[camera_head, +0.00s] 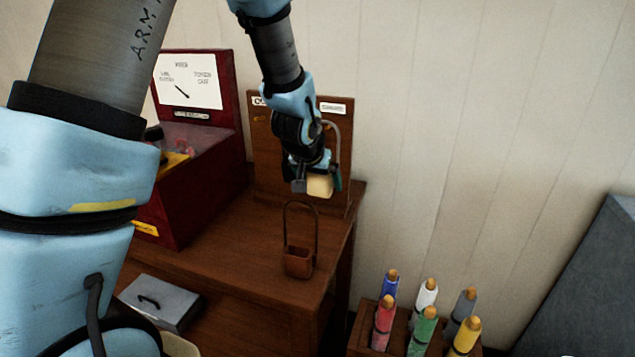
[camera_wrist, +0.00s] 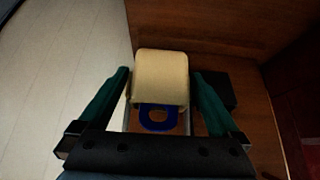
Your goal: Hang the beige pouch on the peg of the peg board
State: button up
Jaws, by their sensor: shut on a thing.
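The beige pouch (camera_head: 319,187) is in my gripper (camera_head: 322,174), in front of the peg board (camera_head: 268,165) and above the wooden desk. In the wrist view the pouch (camera_wrist: 160,75) sits between the two green fingers of my gripper (camera_wrist: 161,80), with thin grey rods beside it. A blue piece with a round hole (camera_wrist: 157,118) shows at its near edge; I cannot tell whether it belongs to the pouch. The peg board is an upright brown panel with white labels. My wrist hides its middle, and I cannot make out the peg clearly.
A dark red cabinet with a dial (camera_head: 195,150) stands to the left. A grey box (camera_head: 160,302) is at lower left. A rack of coloured rolls (camera_head: 425,325) is at lower right.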

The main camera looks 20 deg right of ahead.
jog(key=w+d, duration=0.1)
jog(key=w+d+f, duration=0.1)
jog(key=w, duration=0.1)
jog(key=shift+d+f+b, duration=0.3)
jog(key=shift+d+b, duration=0.1)
dwell(0.4)
dwell(0.5)
jog(key=o, duration=0.8)
jog(key=shift+s+a+b, duration=0.9)
jog(key=shift+s+a, duration=1.3)
jog(key=shift+s, duration=0.2)
